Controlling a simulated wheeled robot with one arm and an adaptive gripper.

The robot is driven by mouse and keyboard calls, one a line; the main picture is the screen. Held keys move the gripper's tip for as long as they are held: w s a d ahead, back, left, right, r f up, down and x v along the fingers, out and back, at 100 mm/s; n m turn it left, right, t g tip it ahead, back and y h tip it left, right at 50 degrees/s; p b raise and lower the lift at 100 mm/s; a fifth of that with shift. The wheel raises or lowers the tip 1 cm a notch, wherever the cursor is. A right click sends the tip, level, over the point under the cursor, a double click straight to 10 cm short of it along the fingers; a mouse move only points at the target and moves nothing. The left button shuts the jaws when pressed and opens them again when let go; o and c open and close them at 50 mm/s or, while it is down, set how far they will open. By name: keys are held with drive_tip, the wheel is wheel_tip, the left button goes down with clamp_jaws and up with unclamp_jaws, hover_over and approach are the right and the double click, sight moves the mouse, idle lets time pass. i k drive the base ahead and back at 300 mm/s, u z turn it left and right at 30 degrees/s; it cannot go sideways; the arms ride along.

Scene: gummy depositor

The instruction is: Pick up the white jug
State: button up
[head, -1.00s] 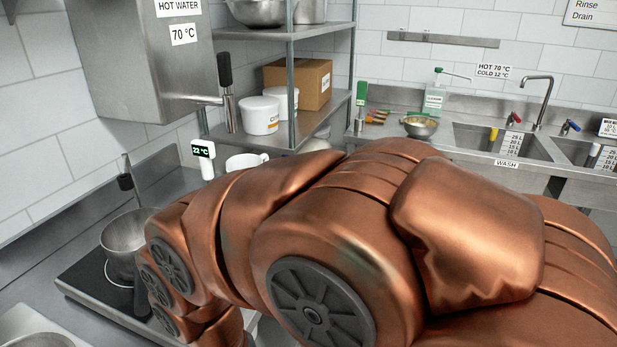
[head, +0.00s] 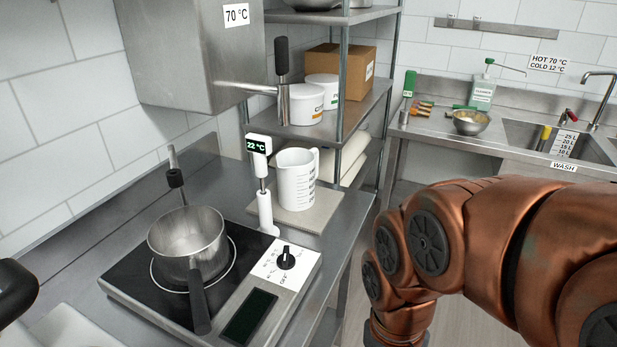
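The white jug (head: 297,182) stands upright in the head view, on a pale board or scale (head: 322,213) at the far end of the steel counter. It has dark graduation marks on its side and its handle is toward the right. My copper-coloured arm is at the right of the view, apart from the jug. My gripper is not in view; the arm runs out of the bottom edge.
A saucepan (head: 188,236) sits on the black hob (head: 128,273), left of the jug. A thermometer display (head: 259,144) on a white post stands just left of the jug. Shelves (head: 364,109) rise behind the jug.

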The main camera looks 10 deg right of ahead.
sight(297, 168)
drive_tip(key=u, duration=1.2)
drive_tip(key=k, duration=0.7)
drive_tip(key=z, duration=0.55)
drive_tip(key=i, duration=0.95)
